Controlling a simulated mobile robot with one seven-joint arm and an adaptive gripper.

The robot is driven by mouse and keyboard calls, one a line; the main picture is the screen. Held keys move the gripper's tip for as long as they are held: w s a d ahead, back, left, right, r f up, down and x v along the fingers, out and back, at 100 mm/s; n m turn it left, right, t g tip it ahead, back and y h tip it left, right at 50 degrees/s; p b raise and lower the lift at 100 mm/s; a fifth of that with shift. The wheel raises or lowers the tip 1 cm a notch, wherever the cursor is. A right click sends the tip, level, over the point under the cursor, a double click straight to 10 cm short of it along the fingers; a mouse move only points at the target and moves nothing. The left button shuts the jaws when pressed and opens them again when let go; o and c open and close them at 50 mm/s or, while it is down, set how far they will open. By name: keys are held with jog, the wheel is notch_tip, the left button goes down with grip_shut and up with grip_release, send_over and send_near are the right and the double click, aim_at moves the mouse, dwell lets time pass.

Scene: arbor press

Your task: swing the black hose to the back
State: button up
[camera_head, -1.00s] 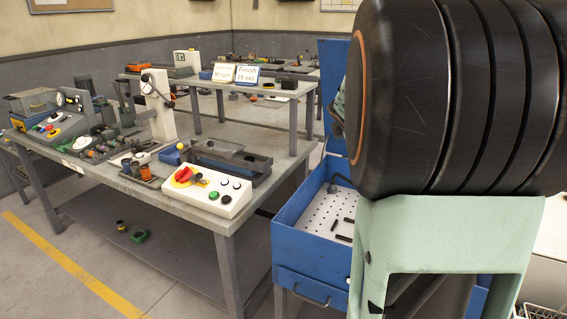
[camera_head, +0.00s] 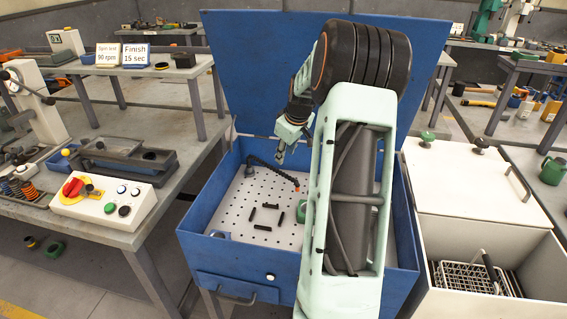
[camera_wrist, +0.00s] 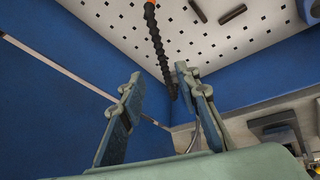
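The black hose (camera_head: 272,168) is a jointed, ribbed hose with an orange tip. It rises over the white perforated plate (camera_head: 232,206) inside the blue washer box and points right, toward the front. In the wrist view the hose (camera_wrist: 157,40) runs down from the top edge to between the fingertips, its lower end close to the right finger. My gripper (camera_head: 281,156) hangs over the back part of the box, above the hose. In the wrist view my gripper (camera_wrist: 160,74) is open with its fingers apart; I cannot tell whether a finger touches the hose.
Several short black bars (camera_head: 266,206) lie on the plate. The blue lid (camera_head: 245,75) stands open behind the box. A control panel (camera_head: 103,197) sits on the bench at left. A white cabinet with an open bin (camera_head: 480,235) stands at right.

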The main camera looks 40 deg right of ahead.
aim_at(280, 171)
jog(key=p+x, duration=0.1)
jog(key=x, duration=0.9)
jog(key=shift+w+f, duration=0.2)
jog(key=shift+f, duration=0.15)
grip_shut()
